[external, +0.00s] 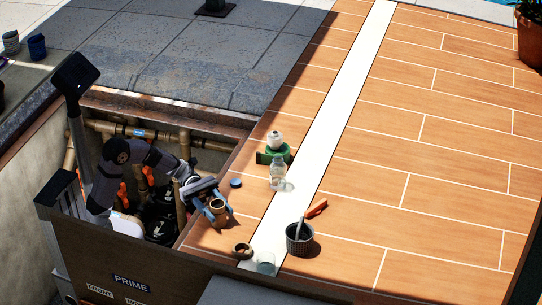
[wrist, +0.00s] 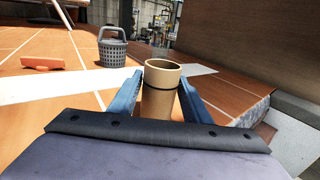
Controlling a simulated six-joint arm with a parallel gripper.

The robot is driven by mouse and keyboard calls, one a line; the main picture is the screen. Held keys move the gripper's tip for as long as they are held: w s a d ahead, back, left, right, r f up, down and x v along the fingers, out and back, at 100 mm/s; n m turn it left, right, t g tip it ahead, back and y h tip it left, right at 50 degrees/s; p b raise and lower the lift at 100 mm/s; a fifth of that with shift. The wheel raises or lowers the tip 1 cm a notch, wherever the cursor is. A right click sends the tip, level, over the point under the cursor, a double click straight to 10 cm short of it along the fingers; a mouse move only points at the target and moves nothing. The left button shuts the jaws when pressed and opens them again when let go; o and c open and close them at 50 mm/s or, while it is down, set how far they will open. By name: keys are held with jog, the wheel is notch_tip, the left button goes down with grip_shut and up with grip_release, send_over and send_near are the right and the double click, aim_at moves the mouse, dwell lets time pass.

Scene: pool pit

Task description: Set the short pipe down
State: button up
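The short pipe (external: 217,207) is a tan, hollow cylinder with a dark line below its rim. It stands roughly upright between the blue fingers of my gripper (external: 213,204) at the deck's left edge. In the wrist view, the short pipe (wrist: 158,100) fills the space between the two fingers of my gripper (wrist: 160,82). The fingers appear to touch its sides, so my gripper looks shut on it. The pipe's lower end is hidden in the wrist view. I cannot tell whether it touches the tiled deck (external: 420,190).
A brown ring (external: 242,250) and a clear glass (external: 265,263) are near the front edge. The pit is left.

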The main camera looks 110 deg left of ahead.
jog(key=shift+o, duration=0.9)
jog(key=shift+r, duration=0.1)
jog(key=shift+r+p, duration=0.15)
jog(key=shift+p, duration=0.2)
jog(key=b+v, duration=0.4)
jog(key=v, duration=0.8)
